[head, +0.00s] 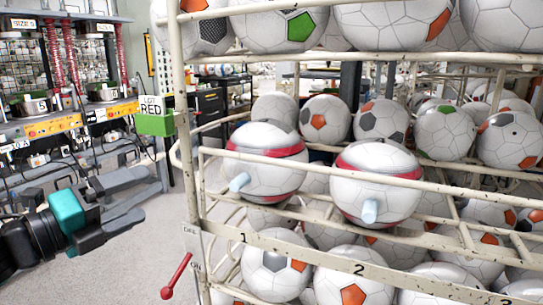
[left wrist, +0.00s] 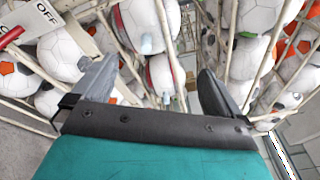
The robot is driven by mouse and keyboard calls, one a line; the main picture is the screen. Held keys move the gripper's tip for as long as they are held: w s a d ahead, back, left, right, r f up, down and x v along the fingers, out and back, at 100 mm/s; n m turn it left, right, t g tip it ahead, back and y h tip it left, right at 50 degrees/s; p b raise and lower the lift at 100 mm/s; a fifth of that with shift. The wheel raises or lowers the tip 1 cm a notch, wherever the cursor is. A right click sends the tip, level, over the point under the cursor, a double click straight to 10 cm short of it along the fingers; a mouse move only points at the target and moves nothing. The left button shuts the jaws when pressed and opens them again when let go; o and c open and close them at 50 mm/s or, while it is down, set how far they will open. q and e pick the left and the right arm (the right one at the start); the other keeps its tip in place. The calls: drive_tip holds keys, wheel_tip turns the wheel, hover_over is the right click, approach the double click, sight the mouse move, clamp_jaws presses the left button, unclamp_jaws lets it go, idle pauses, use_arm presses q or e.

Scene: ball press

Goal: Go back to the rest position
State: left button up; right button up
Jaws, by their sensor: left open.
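My left gripper (head: 135,193) is open and empty at the left of the head view, in front of and to the left of the rack. Its teal body and two spread fingers also show in the left wrist view (left wrist: 155,85), with nothing between the fingertips and the rack beyond them. My right gripper is not in view. Two white balls with red bands sit on the rack's middle level, a left one (head: 265,160) and a right one (head: 377,183). Each has a pale blue peg sticking out toward the front.
The cream metal rack (head: 187,120) holds several soccer balls. A red-handled lever (head: 177,276) sits low at its left post. A press bench (head: 50,125) stands at the left. Grey floor (head: 150,250) is open between bench and rack.

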use_arm(q)
drive_tip(key=s+d+f+n+y+p, duration=0.2)
drive_tip(key=f+n, duration=0.5)
drive_tip(key=f, duration=0.1)
drive_tip(key=s+d+f+n+g+y+p, duration=0.1)
drive_tip(key=s+f+n+y, duration=0.15)
drive_tip(key=f+n, duration=0.5)
drive_tip(key=s+d+f+n+y+p, duration=0.2)
drive_tip(key=s+f+n, duration=0.1)
drive_tip(key=f+n, duration=0.4)
drive_tip(key=s+d+f+n+g+y+p, duration=0.1)
drive_tip(key=s+f+n+g+y, duration=0.1)
drive_tip(key=s+f+n, duration=0.4)
drive_tip(key=s+f, duration=0.3)
drive_tip(key=f, duration=0.1)
drive_tip(key=shift+s+f+g, duration=0.2)
drive_tip(key=shift+s+g, duration=0.2)
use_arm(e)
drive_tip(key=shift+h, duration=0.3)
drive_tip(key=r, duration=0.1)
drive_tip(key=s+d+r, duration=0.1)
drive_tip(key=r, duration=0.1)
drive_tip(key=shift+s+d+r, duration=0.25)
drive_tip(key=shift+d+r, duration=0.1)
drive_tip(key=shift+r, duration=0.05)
